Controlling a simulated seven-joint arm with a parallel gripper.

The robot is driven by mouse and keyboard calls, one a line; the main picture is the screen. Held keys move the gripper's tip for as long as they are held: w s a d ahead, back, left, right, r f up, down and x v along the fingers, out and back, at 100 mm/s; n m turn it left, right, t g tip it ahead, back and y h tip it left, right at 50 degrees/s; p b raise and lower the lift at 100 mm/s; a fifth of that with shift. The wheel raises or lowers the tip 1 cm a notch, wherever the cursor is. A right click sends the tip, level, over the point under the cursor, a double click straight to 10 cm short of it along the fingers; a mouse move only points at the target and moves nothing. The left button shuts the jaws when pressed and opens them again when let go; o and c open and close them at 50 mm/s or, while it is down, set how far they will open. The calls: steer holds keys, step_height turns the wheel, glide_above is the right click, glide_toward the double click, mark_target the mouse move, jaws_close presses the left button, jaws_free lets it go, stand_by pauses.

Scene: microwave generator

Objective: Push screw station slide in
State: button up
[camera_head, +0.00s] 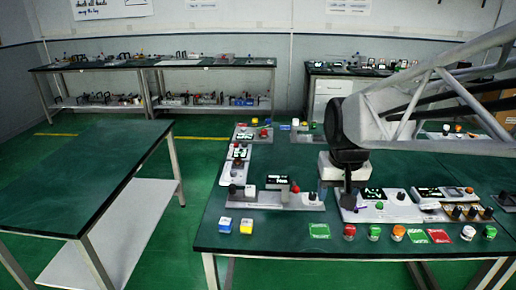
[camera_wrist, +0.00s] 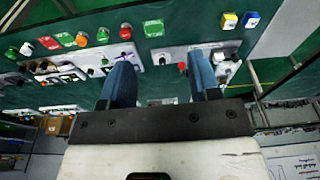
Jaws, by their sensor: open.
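My gripper (camera_head: 337,192) hangs over the near table, between two grey station plates. In the wrist view my gripper (camera_wrist: 161,80) shows two blue fingers spread wide, with nothing between them. The left station plate (camera_head: 262,203) carries a display, a red-topped part and black knobs; it also shows in the wrist view (camera_wrist: 176,55). The right station plate (camera_head: 400,212) carries a green button, displays and several dark knobs. I cannot tell for certain which plate holds the screw station slide, nor how far in it is. My gripper partly hides the gap between the plates.
Loose buttons and green and red cards, such as the green card (camera_head: 319,231), lie along the table's front edge. Blue and yellow blocks (camera_head: 246,226) sit at front left. More stations (camera_head: 238,152) stand behind. An empty green table (camera_head: 85,180) is at left.

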steer(key=w+a+f, duration=0.2)
steer(key=w+a, duration=0.4)
steer(key=w, duration=0.7)
steer(key=n+g, duration=0.2)
glide_above(232, 185)
steer(key=f, duration=2.2)
steer(key=shift+s+d, duration=0.15)
steer(key=shift+s, duration=0.05)
steer(key=shift+w+a+f, duration=0.15)
steer(key=shift+a+f, duration=0.05)
steer(key=shift+f, duration=0.15)
steer(key=shift+f, duration=3.75)
steer(key=shift+c, duration=0.2)
jaws_close()
